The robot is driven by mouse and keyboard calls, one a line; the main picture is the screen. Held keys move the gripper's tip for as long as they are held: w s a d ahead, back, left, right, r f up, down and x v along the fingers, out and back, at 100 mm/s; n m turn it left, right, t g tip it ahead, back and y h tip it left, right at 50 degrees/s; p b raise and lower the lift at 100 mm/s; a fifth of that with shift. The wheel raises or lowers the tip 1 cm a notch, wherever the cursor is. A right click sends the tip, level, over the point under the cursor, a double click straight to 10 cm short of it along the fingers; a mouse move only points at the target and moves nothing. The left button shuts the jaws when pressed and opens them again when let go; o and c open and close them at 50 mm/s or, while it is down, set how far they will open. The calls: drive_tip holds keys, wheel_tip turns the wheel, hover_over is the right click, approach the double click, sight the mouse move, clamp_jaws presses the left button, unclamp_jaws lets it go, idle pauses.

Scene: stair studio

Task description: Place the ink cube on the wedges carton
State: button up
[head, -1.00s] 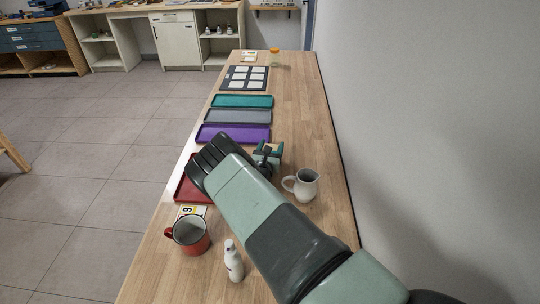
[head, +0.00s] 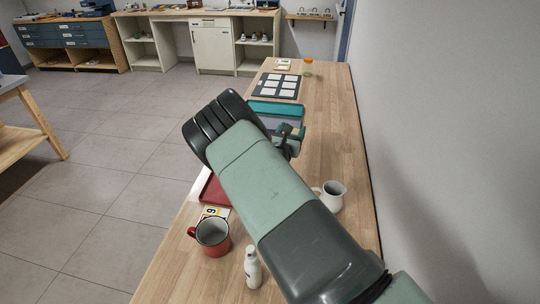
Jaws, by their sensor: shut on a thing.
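My gripper (head: 291,140) shows only in part, beyond the end of my arm and above the trays. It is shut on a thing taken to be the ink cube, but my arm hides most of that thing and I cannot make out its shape. I cannot pick out a wedges carton in this view; my arm covers a large part of the table's middle.
On the long wooden table (head: 331,125) are a teal tray (head: 275,107), a partly covered red tray (head: 212,190), a red mug (head: 211,237), a white bottle (head: 252,268), a white pitcher (head: 334,194) and a dark panel (head: 276,85). A wall bounds the right side.

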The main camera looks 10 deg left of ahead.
drive_tip(key=s+a+r+n+y, duration=0.1)
drive_tip(key=s+a+r, duration=0.15)
drive_tip(key=a, duration=0.45)
drive_tip(key=s+a+r+n+y, duration=0.1)
drive_tip(key=s+a+r, duration=0.15)
drive_tip(key=a, duration=0.45)
drive_tip(key=shift+y, duration=0.4)
drive_tip(key=f, duration=0.1)
drive_tip(key=a+f, duration=0.1)
drive_tip(key=f, duration=0.3)
drive_tip(key=shift+w+a, duration=0.15)
drive_tip(key=shift+w, duration=0.1)
drive_tip(key=shift+f, duration=2.1)
drive_tip(key=shift+f, duration=0.15)
drive_tip(key=o, duration=1.1)
